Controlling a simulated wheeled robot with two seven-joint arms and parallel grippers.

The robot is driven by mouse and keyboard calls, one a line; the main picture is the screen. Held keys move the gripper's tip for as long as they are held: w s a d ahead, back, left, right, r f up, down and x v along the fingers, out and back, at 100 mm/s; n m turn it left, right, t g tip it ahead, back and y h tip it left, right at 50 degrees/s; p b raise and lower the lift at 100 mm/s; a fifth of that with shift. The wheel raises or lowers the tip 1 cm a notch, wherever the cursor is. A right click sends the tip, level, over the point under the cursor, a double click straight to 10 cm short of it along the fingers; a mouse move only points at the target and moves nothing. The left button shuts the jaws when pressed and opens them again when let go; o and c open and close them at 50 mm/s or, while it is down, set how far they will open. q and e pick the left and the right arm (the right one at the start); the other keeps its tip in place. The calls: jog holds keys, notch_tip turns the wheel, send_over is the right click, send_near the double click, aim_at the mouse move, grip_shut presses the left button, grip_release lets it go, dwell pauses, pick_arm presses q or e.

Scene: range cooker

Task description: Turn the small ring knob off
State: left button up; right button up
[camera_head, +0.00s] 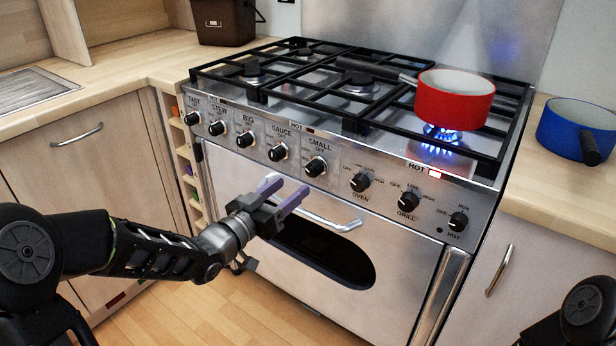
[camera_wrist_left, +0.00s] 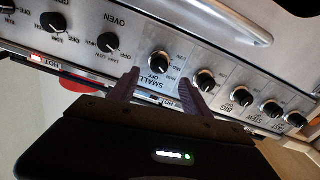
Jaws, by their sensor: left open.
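The SMALL ring knob (camera_head: 315,167) is a black knob with a silver base on the sloping front panel, right of the SAUCE knob (camera_head: 277,152). In the left wrist view the SMALL knob (camera_wrist_left: 160,62) appears between and beyond the two fingertips. My left gripper (camera_head: 287,190) is open and empty, in front of the panel, a little below and left of the SMALL knob. It does not seem to touch the knob. Its purple fingers also show in the wrist view (camera_wrist_left: 160,76). A blue flame (camera_head: 441,137) burns under the red saucepan (camera_head: 455,98). My right gripper is out of view.
The OVEN knob (camera_head: 360,182) is right of the SMALL knob. The oven door handle (camera_head: 325,219) runs just below my gripper. A red HOT light (camera_head: 435,174) is lit on the panel's right. A blue pan (camera_head: 580,128) stands on the right worktop.

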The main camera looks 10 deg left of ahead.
aim_at(310, 173)
pick_arm(q)
jog(key=shift+d, duration=0.1)
jog(key=x, duration=0.7)
jog(key=shift+w+b, duration=0.4)
jog(key=shift+c, duration=0.4)
grip_shut()
